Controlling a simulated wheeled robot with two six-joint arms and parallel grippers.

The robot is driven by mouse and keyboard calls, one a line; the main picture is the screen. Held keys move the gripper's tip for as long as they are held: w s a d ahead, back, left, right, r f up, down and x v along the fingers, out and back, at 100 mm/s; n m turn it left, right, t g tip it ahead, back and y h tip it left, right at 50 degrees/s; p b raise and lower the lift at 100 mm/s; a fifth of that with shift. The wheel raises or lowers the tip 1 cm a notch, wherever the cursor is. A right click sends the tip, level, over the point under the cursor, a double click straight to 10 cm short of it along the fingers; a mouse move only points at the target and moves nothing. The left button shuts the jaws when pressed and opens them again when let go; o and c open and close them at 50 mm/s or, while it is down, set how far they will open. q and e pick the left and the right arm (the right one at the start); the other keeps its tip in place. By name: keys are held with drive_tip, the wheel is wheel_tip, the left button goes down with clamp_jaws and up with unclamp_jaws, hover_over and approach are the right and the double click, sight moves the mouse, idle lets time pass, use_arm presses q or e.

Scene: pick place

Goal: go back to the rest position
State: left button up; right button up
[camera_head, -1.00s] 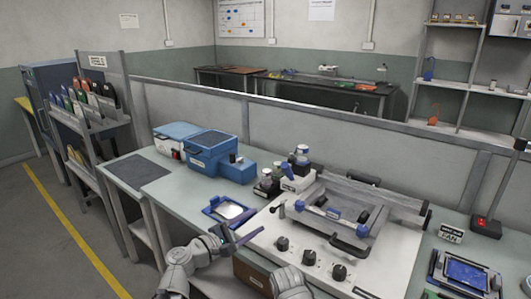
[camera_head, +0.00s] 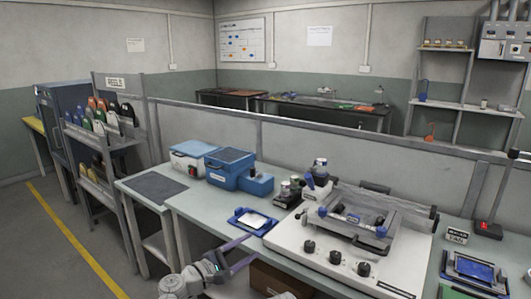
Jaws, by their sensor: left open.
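My left gripper (camera_head: 242,254) shows at the bottom middle, with its two purple fingers apart and nothing between them. It is in front of the bench's front edge, left of the white machine (camera_head: 310,262). A blue tray-like holder (camera_head: 242,225) with a pale plate (camera_head: 254,220) lies on the bench beyond the fingers, apart from them.
The bench (camera_head: 205,209) carries blue boxes (camera_head: 228,172), small bottles (camera_head: 285,192) and a blue-screened device (camera_head: 473,267) at right. A brown box (camera_head: 268,280) sits below the bench edge. A reel rack (camera_head: 120,142) stands left. The floor at lower left is clear.

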use_arm(q)
drive_tip(key=s+f+m+g+y, duration=0.25)
drive_tip(key=f+m+g, duration=0.2)
drive_tip(key=f, duration=0.25)
drive_tip(key=s+f+m+g+y, duration=0.25)
drive_tip(key=s+f+m, duration=0.2)
drive_tip(key=f, duration=0.25)
drive_tip(key=s+a+f+m+g+y, duration=0.5)
drive_tip(key=s+a+f+m+y, duration=0.25)
drive_tip(key=a, duration=0.45)
drive_tip(key=s+d+m+y, duration=0.25)
drive_tip(key=s+d, duration=0.35)
drive_tip(key=d, duration=0.4)
wheel_tip(320, 180, up, 17)
drive_tip(key=p, duration=1.7)
drive_tip(key=shift+d+r+g+h+p, duration=0.2)
drive_tip(key=shift+d+g+h+p, duration=0.15)
drive_tip(key=shift+g+h, duration=0.05)
